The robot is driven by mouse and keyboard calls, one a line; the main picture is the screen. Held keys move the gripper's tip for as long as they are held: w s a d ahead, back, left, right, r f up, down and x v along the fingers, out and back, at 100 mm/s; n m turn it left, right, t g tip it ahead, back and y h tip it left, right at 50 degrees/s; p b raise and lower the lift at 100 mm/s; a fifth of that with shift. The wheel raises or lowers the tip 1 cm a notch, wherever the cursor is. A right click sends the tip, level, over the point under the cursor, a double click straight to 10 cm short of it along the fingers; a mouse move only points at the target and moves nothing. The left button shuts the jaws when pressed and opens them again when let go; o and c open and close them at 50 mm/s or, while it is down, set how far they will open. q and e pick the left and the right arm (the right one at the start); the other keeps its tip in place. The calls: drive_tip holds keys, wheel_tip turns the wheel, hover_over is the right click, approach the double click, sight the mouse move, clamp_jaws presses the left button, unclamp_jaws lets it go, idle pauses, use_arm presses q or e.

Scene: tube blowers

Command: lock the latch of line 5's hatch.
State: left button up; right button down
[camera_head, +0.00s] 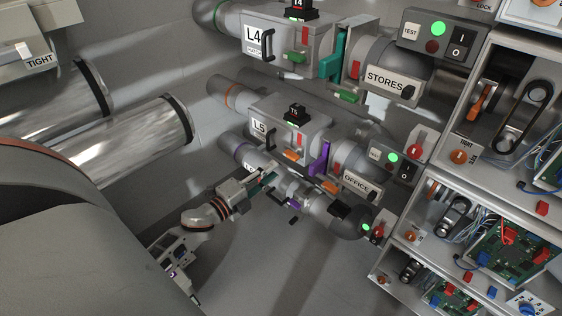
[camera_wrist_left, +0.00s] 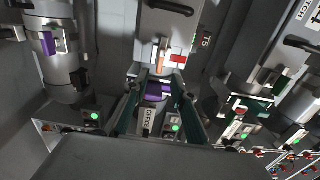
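Line 5's hatch is on the grey box labelled L5 (camera_head: 258,128), with a black handle (camera_head: 269,140). A small orange latch piece (camera_head: 292,155) shows low on that box; whether it is locked is too small to tell. In the left wrist view the orange piece (camera_wrist_left: 161,52) is upright beside a red tab (camera_wrist_left: 178,58), beyond the fingertips. My left gripper (camera_head: 265,182) is below the L5 box in the head view. In the left wrist view its green-padded fingers (camera_wrist_left: 158,84) are spread, with nothing seen held. My right gripper is not identifiable.
A purple gate (camera_head: 320,158) and the OFFICE sign (camera_head: 357,185) are on the same line. The L4 box (camera_head: 254,40) and its teal gate (camera_head: 332,55) stand above. Another pipe line runs close to my gripper. Open shelves (camera_head: 440,215) with electronics stand at right.

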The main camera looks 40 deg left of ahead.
use_arm(q)
drive_tip(key=s, duration=0.3)
drive_tip(key=shift+s+a, duration=0.1)
drive_tip(key=shift+s, duration=0.15)
idle(0.4)
